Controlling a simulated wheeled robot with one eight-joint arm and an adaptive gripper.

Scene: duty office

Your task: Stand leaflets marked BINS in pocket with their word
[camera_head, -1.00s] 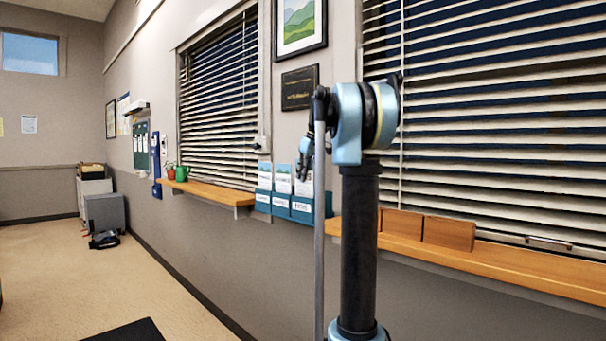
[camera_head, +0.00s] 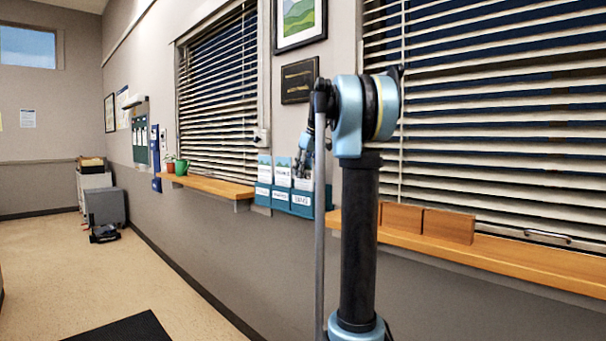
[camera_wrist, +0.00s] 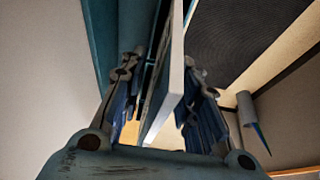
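A teal leaflet rack (camera_head: 284,207) hangs on the wall between the two windows, with labelled pockets side by side. The right pocket's label (camera_head: 301,200) appears to read BINS; the other labels are too small to read surely. Leaflets stand in the left pocket (camera_head: 264,170) and middle pocket (camera_head: 283,173). A pale leaflet (camera_head: 304,184) shows at the right pocket, below my gripper (camera_head: 301,170). In the wrist view, a white-edged leaflet (camera_wrist: 176,80) lies between the fingers of my gripper (camera_wrist: 163,72). I cannot tell whether both fingers press on it.
A wooden sill (camera_head: 510,257) at right carries brown blocks (camera_head: 448,226). My arm hides part of the wall right of the rack. Floor at left is mostly clear, with a dark mat (camera_head: 122,328).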

